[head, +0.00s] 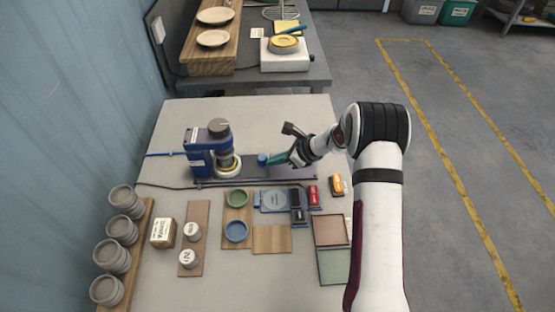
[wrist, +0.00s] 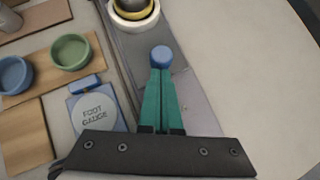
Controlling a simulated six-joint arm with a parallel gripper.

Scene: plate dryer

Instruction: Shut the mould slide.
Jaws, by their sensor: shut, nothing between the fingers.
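The mould slide's blue knob (head: 263,159) stands on the grey rail right of the blue press (head: 205,150); it also shows in the wrist view (wrist: 161,56). A white ring mould with a yellow inside (wrist: 133,10) lies at the far end of the rail, beneath the press head (head: 219,130). My gripper (head: 270,160) comes in from the right, its green fingers closed together and empty. Its fingertips (wrist: 159,73) are right at the knob's near side in the wrist view. I cannot tell whether they touch it.
In front of the rail stand a green bowl (head: 236,197), a blue bowl (head: 236,231), a round foot gauge (head: 274,200) and red and black blocks (head: 313,195). Stacked grey cups (head: 122,230) stand at the left. The tabletop behind the rail is clear.

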